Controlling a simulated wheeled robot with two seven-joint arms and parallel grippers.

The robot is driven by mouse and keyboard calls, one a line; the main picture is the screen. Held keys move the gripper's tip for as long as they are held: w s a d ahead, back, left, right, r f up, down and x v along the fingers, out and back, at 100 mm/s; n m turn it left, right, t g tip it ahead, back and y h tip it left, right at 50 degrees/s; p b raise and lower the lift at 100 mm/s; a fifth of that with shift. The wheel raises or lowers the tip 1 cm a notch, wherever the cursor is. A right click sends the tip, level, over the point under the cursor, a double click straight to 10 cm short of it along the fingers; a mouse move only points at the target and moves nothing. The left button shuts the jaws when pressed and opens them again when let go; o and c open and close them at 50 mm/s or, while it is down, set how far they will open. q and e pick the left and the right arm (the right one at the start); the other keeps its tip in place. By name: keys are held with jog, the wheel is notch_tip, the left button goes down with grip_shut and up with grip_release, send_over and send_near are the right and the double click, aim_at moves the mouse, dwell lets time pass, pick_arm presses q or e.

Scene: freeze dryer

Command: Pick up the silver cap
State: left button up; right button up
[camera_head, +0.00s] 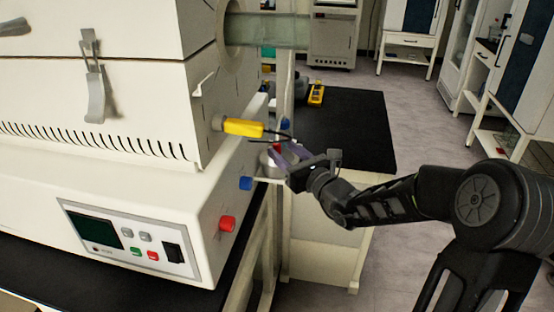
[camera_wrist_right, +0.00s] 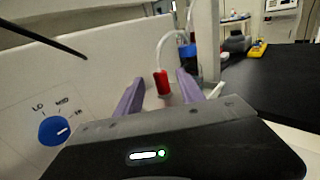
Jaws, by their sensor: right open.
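A small silvery rounded piece (camera_head: 265,160), which looks like the silver cap, sits on a small pale ledge at the side of the white machine. My right gripper (camera_head: 274,151) is right at it, with its purple fingers apart, and partly hides it. In the right wrist view, my right gripper (camera_wrist_right: 161,78) is open, with a red fitting (camera_wrist_right: 162,83) on a white tube showing between and beyond the fingers. The silver cap cannot be made out clearly there. I cannot tell whether the fingers touch anything. My left gripper is not in view.
The white machine (camera_head: 110,185) fills the left, with a yellow handle (camera_head: 243,127), a blue knob (camera_head: 245,183) and a red button (camera_head: 227,223) close to my right gripper. A black-topped table (camera_head: 350,130) stands behind, holding a yellow device (camera_head: 316,94). Its near part is clear.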

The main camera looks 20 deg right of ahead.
aim_at(279, 146)
jog(key=w, duration=0.4)
jog(key=shift+a, duration=0.25)
grip_shut()
dwell(0.5)
jog(key=shift+r, duration=0.1)
dwell(0.3)
